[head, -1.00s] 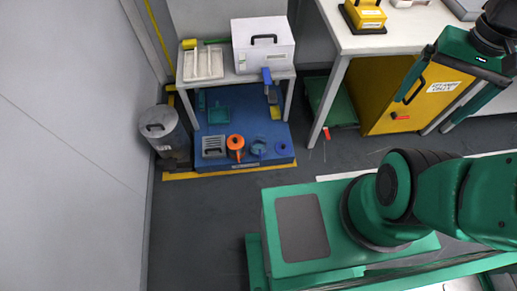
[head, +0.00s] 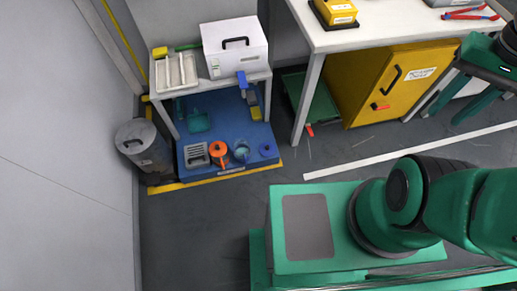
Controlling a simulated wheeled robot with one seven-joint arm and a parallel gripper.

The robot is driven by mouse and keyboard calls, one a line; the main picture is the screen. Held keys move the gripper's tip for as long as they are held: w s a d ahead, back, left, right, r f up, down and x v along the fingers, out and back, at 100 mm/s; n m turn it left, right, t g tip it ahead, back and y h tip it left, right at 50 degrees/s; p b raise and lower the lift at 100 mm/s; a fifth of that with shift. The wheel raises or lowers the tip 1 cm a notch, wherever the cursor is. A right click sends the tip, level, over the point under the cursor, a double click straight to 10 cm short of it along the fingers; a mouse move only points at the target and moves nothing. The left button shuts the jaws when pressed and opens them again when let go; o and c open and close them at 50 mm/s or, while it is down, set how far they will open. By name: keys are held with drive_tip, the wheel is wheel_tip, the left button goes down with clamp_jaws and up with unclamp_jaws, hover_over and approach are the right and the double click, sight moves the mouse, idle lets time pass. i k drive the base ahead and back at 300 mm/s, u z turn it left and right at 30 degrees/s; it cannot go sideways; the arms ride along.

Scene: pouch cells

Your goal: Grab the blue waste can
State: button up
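A grey metal waste can (head: 145,148) with a lid and dark handle stands on the floor by the left wall; it looks grey, not blue. A small blue-teal round vessel (head: 242,151) sits on the blue platform under the small table; I cannot tell whether it is a can. My gripper (head: 443,110) is at the upper right, in front of the yellow cabinet. Its two green fingers are apart with nothing seen between them. It is far from the can and the vessel.
The blue platform (head: 225,115) also holds an orange funnel-like item (head: 218,152) and a grey slotted item (head: 195,154). A white box (head: 234,50) stands on the small table. A workbench and yellow cabinet (head: 385,85) stand right. Floor in front of the platform is clear.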

sight(241, 146)
drive_tip(key=z, duration=0.5)
drive_tip(key=k, duration=1.1)
drive_tip(key=u, duration=0.9)
drive_tip(key=i, duration=1.45)
drive_tip(key=z, duration=0.05)
